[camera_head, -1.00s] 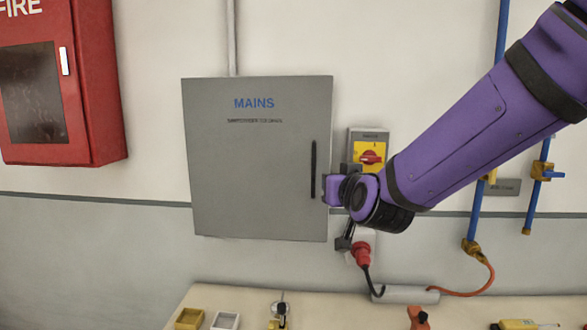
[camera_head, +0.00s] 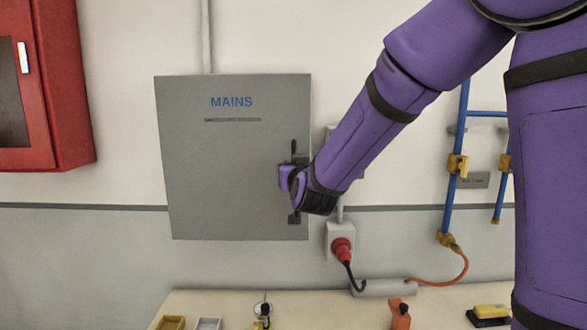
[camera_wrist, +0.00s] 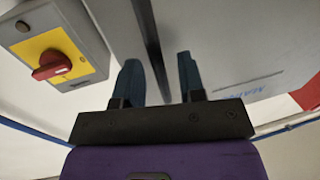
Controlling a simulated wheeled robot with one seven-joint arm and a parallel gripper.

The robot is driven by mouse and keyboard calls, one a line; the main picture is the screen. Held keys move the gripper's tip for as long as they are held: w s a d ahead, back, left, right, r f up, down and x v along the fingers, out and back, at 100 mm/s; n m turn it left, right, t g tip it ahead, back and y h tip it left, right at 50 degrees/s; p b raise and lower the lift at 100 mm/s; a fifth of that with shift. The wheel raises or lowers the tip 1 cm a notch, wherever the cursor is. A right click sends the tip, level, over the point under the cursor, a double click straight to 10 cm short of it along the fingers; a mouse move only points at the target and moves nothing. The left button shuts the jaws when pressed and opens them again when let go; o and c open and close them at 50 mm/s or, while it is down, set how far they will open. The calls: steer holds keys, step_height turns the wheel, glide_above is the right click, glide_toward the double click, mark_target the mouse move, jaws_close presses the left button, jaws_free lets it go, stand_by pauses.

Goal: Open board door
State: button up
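The board is a grey cabinet with a flat door (camera_head: 215,160) marked MAINS, and the door looks closed in the head view. Its black upright handle (camera_head: 294,219) is near the door's right edge; my gripper hides the middle of it. My gripper (camera_head: 288,177) is in front of the handle. In the wrist view my gripper (camera_wrist: 158,78) is open, its two dark fingers apart. The dark handle bar (camera_wrist: 151,45) runs between the fingers, with gaps visible on both sides. The door (camera_wrist: 225,45) also shows there.
A yellow panel with a red rotary switch (camera_wrist: 52,66) is close beside the cabinet. Below it are a red plug (camera_head: 341,248) and cable. A red fire box (camera_head: 60,90) hangs at left, blue pipes (camera_head: 455,165) at right. A bench (camera_head: 235,298) holds small items.

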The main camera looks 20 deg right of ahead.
steer(key=shift+w+d, duration=0.1)
steer(key=shift+w, duration=0.6)
jaws_close()
